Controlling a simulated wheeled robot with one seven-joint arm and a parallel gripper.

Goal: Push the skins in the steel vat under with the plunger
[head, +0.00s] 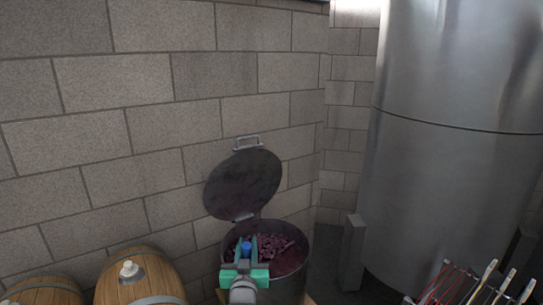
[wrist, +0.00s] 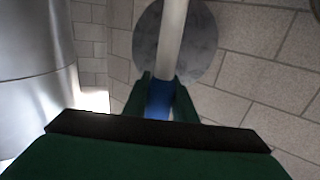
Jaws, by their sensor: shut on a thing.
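The steel vat (head: 299,272) stands at the lower middle of the head view, with dark purple skins (head: 278,243) inside it. Its round lid (head: 243,185) is open, tilted up towards the wall; the lid also shows in the wrist view (wrist: 202,45). My gripper (head: 246,242) is over the near part of the vat opening. In the wrist view my gripper (wrist: 162,82) is shut on the blue grip of the plunger (wrist: 158,100). A pale shaft runs up from the grip. The plunger's lower end is hidden, so I cannot tell whether it touches the skins.
Two wooden barrels (head: 140,278) lie at the lower left. A big steel tank (head: 455,150) fills the right side, with a grey post (head: 353,255) beside it. A block wall (head: 150,130) closes the back.

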